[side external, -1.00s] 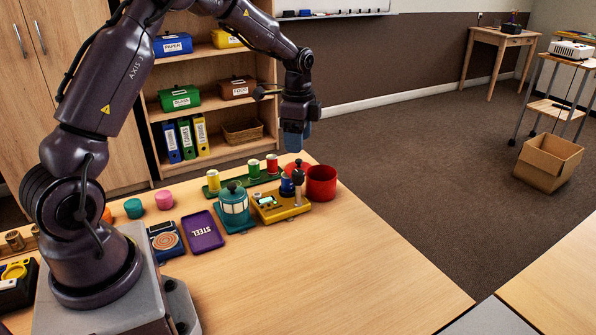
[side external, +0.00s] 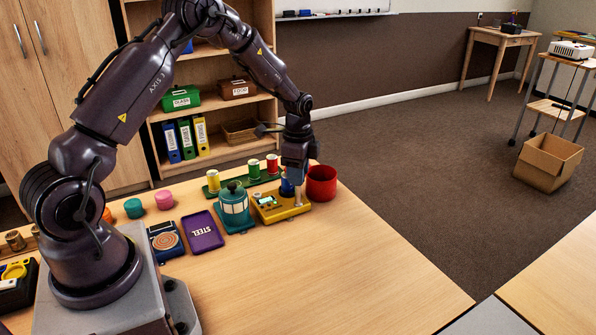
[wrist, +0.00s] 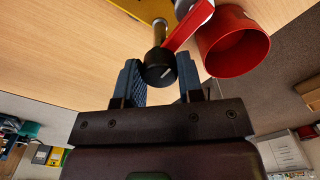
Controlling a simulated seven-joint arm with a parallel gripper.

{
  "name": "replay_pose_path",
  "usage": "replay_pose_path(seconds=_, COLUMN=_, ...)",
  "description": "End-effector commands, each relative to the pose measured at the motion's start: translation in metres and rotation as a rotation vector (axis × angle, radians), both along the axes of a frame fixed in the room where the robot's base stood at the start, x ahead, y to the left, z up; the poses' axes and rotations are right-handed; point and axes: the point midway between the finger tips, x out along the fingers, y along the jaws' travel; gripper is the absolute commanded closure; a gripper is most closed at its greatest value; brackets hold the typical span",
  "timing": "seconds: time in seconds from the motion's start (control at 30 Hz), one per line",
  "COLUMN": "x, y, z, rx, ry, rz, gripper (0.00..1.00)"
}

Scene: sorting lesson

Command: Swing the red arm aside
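In the side view my gripper (side external: 296,182) points down over the right end of the yellow device (side external: 282,211) and hides the red arm and knob. The yellow device's edge also shows at the top of the wrist view.
A red cup (side external: 321,184) stands just right of my gripper and close to the red arm in the wrist view. A teal lantern-like container (side external: 234,208) and a purple STEEL tray (side external: 204,231) are to the left. The table's front right is clear.

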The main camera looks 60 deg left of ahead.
Motion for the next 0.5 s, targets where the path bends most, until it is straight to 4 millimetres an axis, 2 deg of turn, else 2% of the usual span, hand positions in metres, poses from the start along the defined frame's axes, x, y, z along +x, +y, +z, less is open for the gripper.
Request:
replay_pose_path(seconds=0.03, x=0.0000, y=0.0000, z=0.0002, rx=0.000, ry=0.000, rz=0.000, gripper=0.77)
replay_pose_path(seconds=0.1, x=0.0000, y=0.0000, z=0.0002, rx=0.000, ry=0.000, rz=0.000, gripper=0.89)
replay_pose_path(seconds=0.5, x=-0.0001, y=0.0001, z=0.0005, rx=0.000, ry=0.000, rz=0.067, gripper=0.89)
